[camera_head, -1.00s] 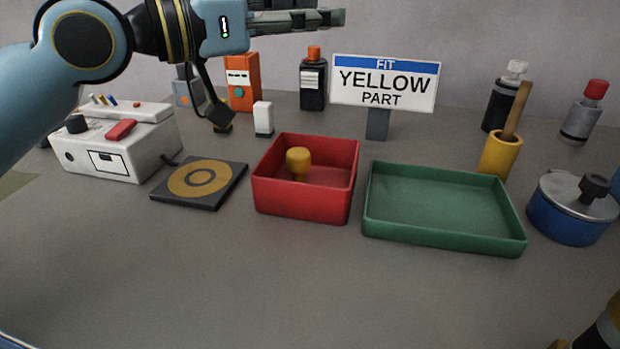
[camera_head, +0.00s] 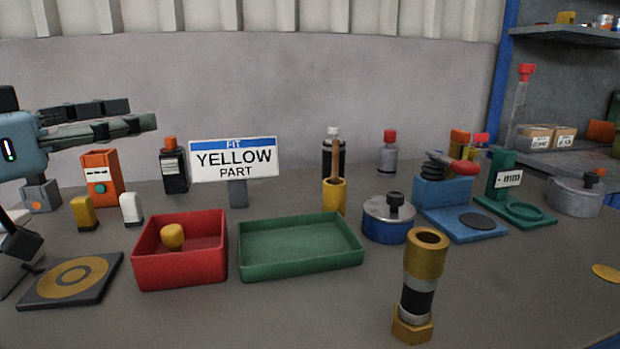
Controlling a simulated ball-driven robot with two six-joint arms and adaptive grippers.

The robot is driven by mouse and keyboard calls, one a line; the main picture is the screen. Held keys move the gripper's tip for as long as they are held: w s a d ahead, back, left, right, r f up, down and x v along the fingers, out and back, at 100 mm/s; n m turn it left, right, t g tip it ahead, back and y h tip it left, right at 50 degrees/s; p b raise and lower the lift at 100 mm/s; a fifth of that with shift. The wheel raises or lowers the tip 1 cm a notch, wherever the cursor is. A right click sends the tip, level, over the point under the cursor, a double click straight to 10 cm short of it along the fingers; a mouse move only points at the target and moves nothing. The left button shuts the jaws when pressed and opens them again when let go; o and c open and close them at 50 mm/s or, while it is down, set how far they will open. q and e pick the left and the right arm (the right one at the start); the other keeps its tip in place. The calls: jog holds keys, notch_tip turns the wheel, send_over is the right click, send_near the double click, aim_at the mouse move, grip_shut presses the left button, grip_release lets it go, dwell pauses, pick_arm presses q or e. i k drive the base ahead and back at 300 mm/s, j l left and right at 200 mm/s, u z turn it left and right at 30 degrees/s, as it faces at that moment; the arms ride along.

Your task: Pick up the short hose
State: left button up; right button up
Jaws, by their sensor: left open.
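No thing in view is plainly a short hose. The closest match is an upright piece (camera_head: 418,297) at the front right, with a yellow hollow top, a black middle, a silver ring and a hexagonal brass foot. I cannot tell whether it is the hose. My left gripper (camera_head: 143,113) comes in from the left edge, raised in front of the back wall. Its fingers point right, apart and empty, far from that piece. My right gripper is not in view.
A red bin (camera_head: 180,270) holding a yellow part (camera_head: 172,236) and a green tray (camera_head: 300,268) stand mid-table. A sign (camera_head: 234,160) reads "FIT YELLOW PART". A blue pot (camera_head: 388,230) and blue stand (camera_head: 445,195) are right. The front middle is clear.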

aim_at(425, 251)
jog(key=k, duration=1.2)
